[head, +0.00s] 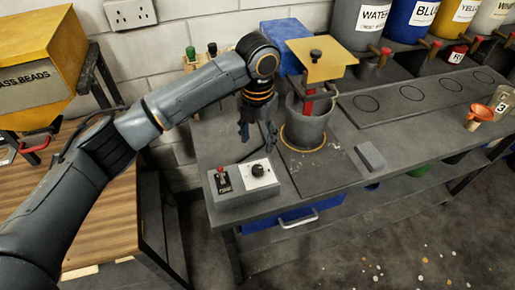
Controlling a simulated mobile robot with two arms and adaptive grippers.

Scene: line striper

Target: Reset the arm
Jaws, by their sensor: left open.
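My left arm reaches in from the left across the picture. Its gripper (257,138) points down over the grey bench, open, with nothing visible between its fingers. It is behind the grey control box (245,192) and left of the grey pot (305,128). The box carries a red-tipped switch (222,180) and a black knob (258,171) on a white plate. Over the pot is a tan plate (322,68) with a black knob on top, above a red part (309,103). The pot's inside is mostly hidden. My right gripper is not in view.
A blue box (287,32) stands behind the pot, and a grey block (370,156) lies to its right. Several labelled containers with taps, such as the WATER one (365,22), line the back right. A yellow glass-beads hopper (40,55) stands at left over a wooden table (112,218).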

